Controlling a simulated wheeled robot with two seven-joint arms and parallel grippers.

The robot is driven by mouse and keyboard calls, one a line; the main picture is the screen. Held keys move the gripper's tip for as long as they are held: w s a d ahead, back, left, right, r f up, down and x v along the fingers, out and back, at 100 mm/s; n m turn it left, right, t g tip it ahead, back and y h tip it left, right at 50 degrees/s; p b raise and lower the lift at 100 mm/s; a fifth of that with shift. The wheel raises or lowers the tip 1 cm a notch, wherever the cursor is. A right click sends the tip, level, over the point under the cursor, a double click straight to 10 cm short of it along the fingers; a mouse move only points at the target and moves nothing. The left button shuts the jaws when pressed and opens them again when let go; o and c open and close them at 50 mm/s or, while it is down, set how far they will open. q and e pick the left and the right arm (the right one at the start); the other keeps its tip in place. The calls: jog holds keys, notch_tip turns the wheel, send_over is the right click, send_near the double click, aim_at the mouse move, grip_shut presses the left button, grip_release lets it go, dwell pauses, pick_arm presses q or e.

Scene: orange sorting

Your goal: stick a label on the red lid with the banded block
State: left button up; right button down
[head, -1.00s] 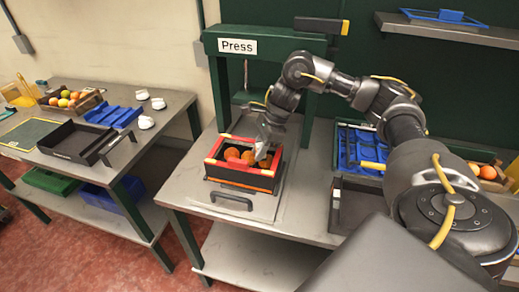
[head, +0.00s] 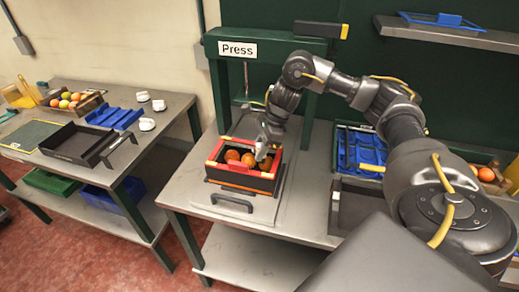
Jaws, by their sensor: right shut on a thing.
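My right gripper (head: 264,148) reaches in from the right and points down into the right side of a dark crate with a red rim and yellow corner marks (head: 240,188). It is shut, seemingly on an orange (head: 265,163) low in the crate; its fingertips are small and partly hidden. More oranges (head: 232,155) lie beside it in the crate. I cannot make out a separate red lid, a label or a banded block. My left gripper is not in view.
The crate sits on a plate with a dark handle (head: 232,202), under the green press (head: 270,44). Blue trays (head: 362,150) and a dark tray (head: 350,205) lie to the right. The left table holds a dark open tray (head: 78,142), white cups (head: 146,124) and a fruit crate (head: 72,103).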

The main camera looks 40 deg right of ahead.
jog(key=shift+r+p, duration=2.45)
jog(key=shift+r, duration=0.5)
jog(key=shift+f, duration=0.1)
jog(key=shift+s, duration=0.1)
